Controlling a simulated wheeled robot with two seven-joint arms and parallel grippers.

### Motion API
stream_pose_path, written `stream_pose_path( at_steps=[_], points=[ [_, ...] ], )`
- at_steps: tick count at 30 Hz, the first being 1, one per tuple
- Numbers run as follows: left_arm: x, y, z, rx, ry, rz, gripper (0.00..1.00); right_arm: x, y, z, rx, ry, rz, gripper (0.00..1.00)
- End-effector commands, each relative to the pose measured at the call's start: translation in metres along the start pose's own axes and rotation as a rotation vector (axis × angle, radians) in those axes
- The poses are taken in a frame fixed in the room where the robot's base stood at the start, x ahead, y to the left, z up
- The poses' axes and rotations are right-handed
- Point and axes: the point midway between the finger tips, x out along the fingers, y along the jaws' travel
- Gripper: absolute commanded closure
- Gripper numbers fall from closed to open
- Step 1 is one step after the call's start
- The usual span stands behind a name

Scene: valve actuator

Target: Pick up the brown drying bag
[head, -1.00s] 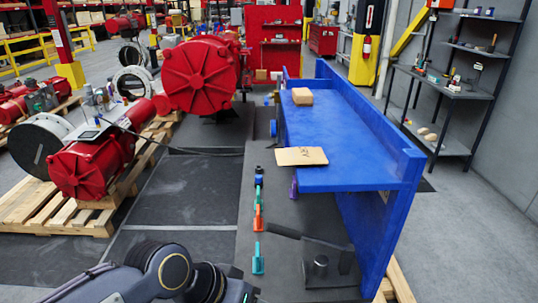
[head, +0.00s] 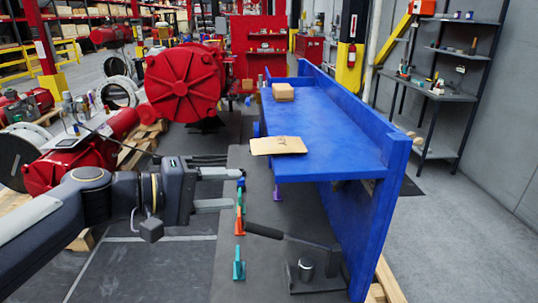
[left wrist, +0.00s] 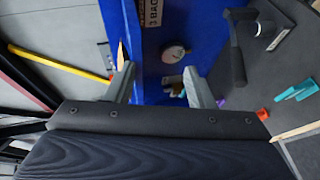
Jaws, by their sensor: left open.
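The brown drying bag (head: 278,146) looks like a flat tan packet with dark marks. It lies on the near left corner of the blue bench (head: 325,130), its edge slightly over the side. My left gripper (head: 237,189) is open and empty, to the left of the bag and nearer to me, apart from it. In the left wrist view the two fingers (left wrist: 160,86) are spread with blue bench structure beyond them. A thin tan sliver (left wrist: 121,56) by one finger may be the bag's edge; I cannot tell. My right gripper is not in view.
A cardboard box (head: 283,92) sits farther back on the bench. A black-handled lever tool (head: 265,231) and small coloured clamps (head: 239,270) are near the bench's left side. A red machine (head: 185,80) stands behind. The bench top right of the bag is clear.

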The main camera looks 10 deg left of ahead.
Motion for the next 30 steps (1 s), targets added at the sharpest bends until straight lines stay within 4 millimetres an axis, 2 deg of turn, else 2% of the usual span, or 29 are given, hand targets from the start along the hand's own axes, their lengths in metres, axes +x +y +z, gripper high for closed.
stream_pose_path(
  at_steps=[1,4,6,9,17,24,30],
  points=[
    [0.005,0.002,-0.015,-0.028,0.010,0.051,0.51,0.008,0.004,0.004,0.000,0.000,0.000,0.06],
    [0.008,0.018,-0.040,-0.075,0.032,0.152,0.51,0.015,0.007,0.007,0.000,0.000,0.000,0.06],
    [0.009,0.027,-0.053,-0.097,0.043,0.205,0.51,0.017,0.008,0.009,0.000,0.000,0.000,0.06],
    [0.012,0.036,-0.061,-0.112,0.049,0.243,0.51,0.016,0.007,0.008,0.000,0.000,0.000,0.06],
    [0.038,0.044,-0.063,-0.114,0.047,0.246,0.51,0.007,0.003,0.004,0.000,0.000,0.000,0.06],
    [0.074,0.048,-0.065,-0.115,0.047,0.245,0.51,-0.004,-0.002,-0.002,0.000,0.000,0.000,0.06],
    [0.085,0.049,-0.066,-0.112,0.050,0.245,0.51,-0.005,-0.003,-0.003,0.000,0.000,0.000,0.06]
  ],
)
